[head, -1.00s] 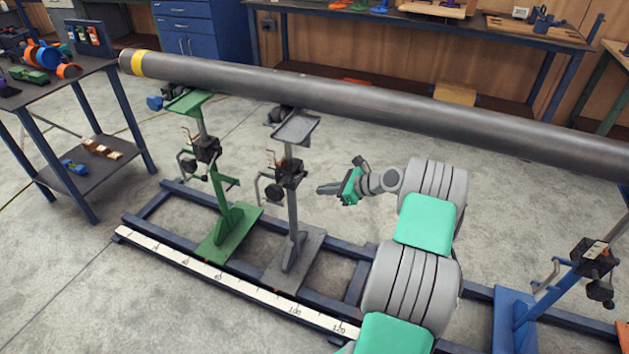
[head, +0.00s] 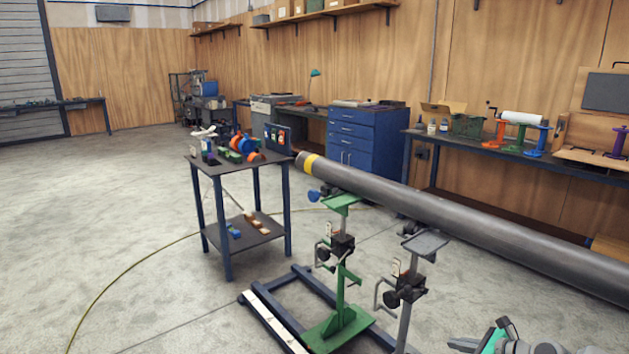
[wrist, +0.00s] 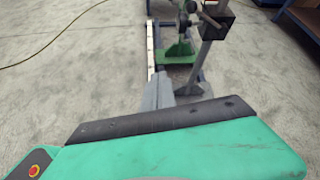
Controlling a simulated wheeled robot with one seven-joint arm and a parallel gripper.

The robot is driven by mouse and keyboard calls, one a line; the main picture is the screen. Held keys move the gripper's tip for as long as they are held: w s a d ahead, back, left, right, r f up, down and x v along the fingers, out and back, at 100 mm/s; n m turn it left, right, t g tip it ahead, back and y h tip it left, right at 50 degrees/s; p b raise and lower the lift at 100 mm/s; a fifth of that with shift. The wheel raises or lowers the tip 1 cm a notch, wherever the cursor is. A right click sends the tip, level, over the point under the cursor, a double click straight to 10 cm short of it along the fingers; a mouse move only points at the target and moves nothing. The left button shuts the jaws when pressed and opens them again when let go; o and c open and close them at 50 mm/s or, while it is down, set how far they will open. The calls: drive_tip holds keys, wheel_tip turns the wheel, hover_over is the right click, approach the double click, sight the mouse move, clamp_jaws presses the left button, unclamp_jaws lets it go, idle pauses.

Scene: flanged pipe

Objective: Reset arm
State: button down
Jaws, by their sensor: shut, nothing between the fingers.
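My gripper (head: 462,344) shows at the bottom right of the head view, partly cut off by the frame edge. Its fingers are shut and empty. In the wrist view the fingers (wrist: 170,92) meet beyond the green body, in front of the stands. The long grey pipe (head: 430,209) with a yellow band runs from the middle of the head view to the right edge. The green stand (head: 341,255) is under its banded end. The grey stand (head: 408,290) is beside it, nearer my gripper. My gripper appears apart from the pipe.
The blue floor frame (head: 312,285) with a white ruler strip (head: 272,322) lies under the stands. A small dark table (head: 205,168) with coloured parts stands left of the pipe end. A blue cabinet (head: 365,135) and workbenches line the wall.

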drive_tip(key=s+a+r+n+g+h+p, duration=0.2)
drive_tip(key=s+a+r+n+p, duration=0.2)
drive_tip(key=a+r+n, duration=0.4)
drive_tip(key=s+a+r+n+g+h+p, duration=0.1)
drive_tip(key=s+a+r+n+g+p, duration=0.25)
drive_tip(key=a+r+n, duration=0.55)
drive_tip(key=s+a+r+n+h+p, duration=0.1)
drive_tip(key=s+a+r+n, duration=0.1)
drive_tip(key=s, duration=0.4)
drive_tip(key=s+a+r+n+h+p, duration=0.1)
drive_tip(key=s+a+r+n+p, duration=0.1)
drive_tip(key=s, duration=0.5)
drive_tip(key=s+a+r+n+h+p, duration=0.1)
drive_tip(key=s+a+r+n+p, duration=0.1)
drive_tip(key=s+a+r+n, duration=0.1)
drive_tip(key=s+r+n+g, duration=0.1)
drive_tip(key=s+n, duration=0.1)
drive_tip(key=s, duration=0.1)
drive_tip(key=shift+s+r+n+h, duration=0.25)
drive_tip(key=shift+r+n+h, duration=0.05)
drive_tip(key=shift+r, duration=0.05)
drive_tip(key=c, duration=2.2)
unclamp_jaws()
